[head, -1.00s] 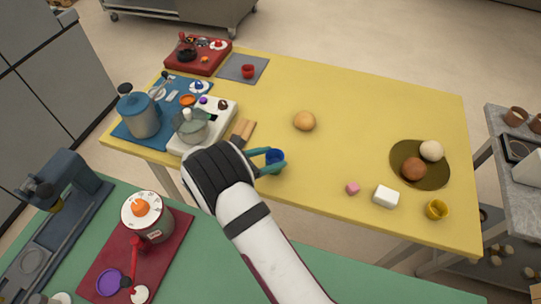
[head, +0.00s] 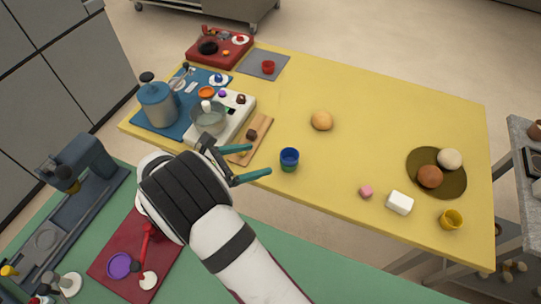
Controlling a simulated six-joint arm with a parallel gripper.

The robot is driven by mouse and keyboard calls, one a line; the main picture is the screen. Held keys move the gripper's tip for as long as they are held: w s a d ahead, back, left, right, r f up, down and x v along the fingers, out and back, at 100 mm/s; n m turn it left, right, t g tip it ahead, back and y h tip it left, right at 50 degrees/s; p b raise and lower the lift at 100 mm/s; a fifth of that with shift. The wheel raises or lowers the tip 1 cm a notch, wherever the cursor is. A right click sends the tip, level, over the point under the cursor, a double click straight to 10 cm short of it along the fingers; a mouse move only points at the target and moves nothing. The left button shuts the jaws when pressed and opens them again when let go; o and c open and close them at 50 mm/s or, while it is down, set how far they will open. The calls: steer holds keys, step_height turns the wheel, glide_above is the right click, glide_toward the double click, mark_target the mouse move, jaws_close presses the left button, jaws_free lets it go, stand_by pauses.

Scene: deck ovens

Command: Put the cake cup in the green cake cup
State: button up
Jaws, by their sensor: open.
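A blue cake cup (head: 290,154) stands upright on the yellow table, near its front edge. The green cake cup (head: 288,168) shows directly below it as a green lower band, and the blue cup appears nested inside it. Most of the green cup's inside is hidden. My gripper (head: 260,160) is just left of the two cups, its teal fingers spread apart with nothing between them. The fingertips point toward the cups and look clear of them.
A wooden board (head: 262,131) and a white scale-like device (head: 233,116) with a glass bowl lie behind my gripper. A bun (head: 321,121), pink piece (head: 366,191), white block (head: 400,203) and yellow cup (head: 451,219) sit rightward. A red cup (head: 268,67) stands on a grey mat.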

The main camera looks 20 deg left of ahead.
steer(key=s+d+r+m+g, duration=0.2)
steer(key=d+r+m+g, duration=0.1)
steer(key=d+m, duration=0.4)
steer(key=s+d+r+m+g, duration=0.2)
steer(key=d+r+m+g, duration=0.25)
steer(key=d, duration=0.45)
steer(key=s+d+r+m+g, duration=0.25)
steer(key=d+m, duration=0.35)
steer(key=d, duration=0.3)
steer(key=s+d+r+m+g+y, duration=0.1)
steer(key=s+d+m+y, duration=0.1)
steer(key=s+m+y, duration=0.6)
steer(key=s+m, duration=0.6)
steer(key=m, duration=0.3)
steer(key=shift+d+r+m+y, duration=0.25)
steer(key=shift+d+m+y, duration=0.05)
steer(key=shift+d+m, duration=0.1)
steer(key=shift+s, duration=0.1)
